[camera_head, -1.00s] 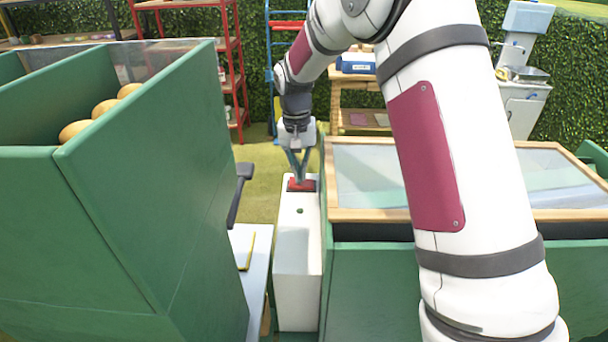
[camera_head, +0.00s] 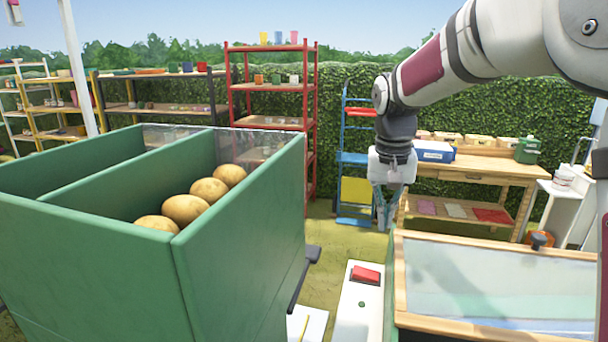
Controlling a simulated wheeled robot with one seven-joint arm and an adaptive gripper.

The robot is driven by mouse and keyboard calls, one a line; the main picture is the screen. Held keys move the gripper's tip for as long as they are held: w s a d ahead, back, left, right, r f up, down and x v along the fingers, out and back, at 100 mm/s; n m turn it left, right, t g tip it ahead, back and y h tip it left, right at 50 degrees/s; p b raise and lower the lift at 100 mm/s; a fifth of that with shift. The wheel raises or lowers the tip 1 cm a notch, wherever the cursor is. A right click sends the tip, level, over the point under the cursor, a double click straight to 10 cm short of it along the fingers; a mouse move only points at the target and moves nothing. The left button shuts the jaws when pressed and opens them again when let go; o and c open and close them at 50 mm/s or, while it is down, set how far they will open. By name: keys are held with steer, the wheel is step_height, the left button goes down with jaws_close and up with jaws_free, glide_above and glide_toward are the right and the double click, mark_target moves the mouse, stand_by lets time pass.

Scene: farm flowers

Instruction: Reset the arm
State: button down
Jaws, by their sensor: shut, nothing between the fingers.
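My gripper (camera_head: 384,222) hangs from my white and maroon arm (camera_head: 475,50), right of the middle of the head view. It points down with its fingers together and nothing between them. It is above and apart from a red button or switch (camera_head: 366,274) on top of a narrow white box (camera_head: 350,318).
A green bin (camera_head: 235,240) with several potatoes (camera_head: 185,209) stands at the left. A wood-framed glass lid (camera_head: 500,280) is at the lower right. A wooden workbench (camera_head: 490,170), a red shelf (camera_head: 270,87) and a blue ladder-like stand (camera_head: 357,130) stand behind, before a hedge.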

steer(key=s+r+n+t, duration=0.1)
steer(key=s+r, duration=0.2)
steer(key=s, duration=0.5)
steer(key=s+r+n+t, duration=0.1)
steer(key=s+r, duration=0.2)
steer(key=s, duration=0.5)
steer(key=s+f+n+t, duration=0.1)
steer(key=s+f+t, duration=0.1)
steer(key=s, duration=1)
steer(key=shift+d+f+y, duration=0.3)
steer(key=shift+d+f, duration=0.05)
steer(key=shift+f, duration=0.45)
steer(key=shift+s, duration=0.1)
